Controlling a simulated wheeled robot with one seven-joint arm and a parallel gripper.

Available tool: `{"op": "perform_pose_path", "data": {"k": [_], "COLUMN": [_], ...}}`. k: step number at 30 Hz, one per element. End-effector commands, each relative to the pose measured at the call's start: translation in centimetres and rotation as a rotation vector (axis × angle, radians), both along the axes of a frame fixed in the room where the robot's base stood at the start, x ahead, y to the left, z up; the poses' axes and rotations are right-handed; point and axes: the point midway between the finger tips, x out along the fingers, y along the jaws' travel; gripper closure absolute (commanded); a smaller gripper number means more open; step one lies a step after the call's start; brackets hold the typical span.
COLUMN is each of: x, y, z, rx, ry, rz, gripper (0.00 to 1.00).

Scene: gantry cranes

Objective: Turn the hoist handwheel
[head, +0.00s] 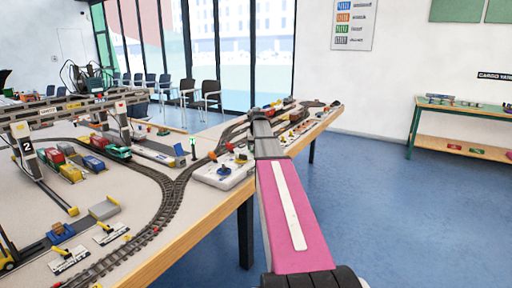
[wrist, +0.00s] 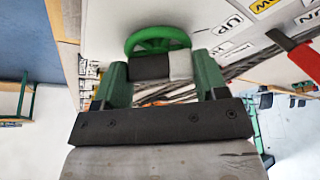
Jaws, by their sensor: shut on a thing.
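The green hoist handwheel (wrist: 157,40) shows in the wrist view, at the top middle. My gripper (wrist: 168,67) has its green fingers drawn together on the wheel's near side, with one dark pad and one pale pad. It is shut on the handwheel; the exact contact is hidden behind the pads. In the head view my pink and grey arm reaches away along the right part of the layout table, and its far end hides the wheel and most of the gripper.
A white "UP" label (wrist: 235,21) and a red lever (wrist: 293,54) are right of the wheel. In the head view, a gantry crane marked 2 (head: 25,150), wagons (head: 70,172) and curved track (head: 172,205) fill the table. Blue floor (head: 370,200) to the right is clear.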

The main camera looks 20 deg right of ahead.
Motion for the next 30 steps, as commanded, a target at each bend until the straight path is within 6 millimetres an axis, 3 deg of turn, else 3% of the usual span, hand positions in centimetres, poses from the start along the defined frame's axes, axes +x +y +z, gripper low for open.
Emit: {"op": "perform_pose_path", "data": {"k": [30], "x": [0.25], "y": [0.26], "z": [0.02], "rx": [0.000], "ry": [0.001], "rz": [-0.887], "gripper": [0.58]}}
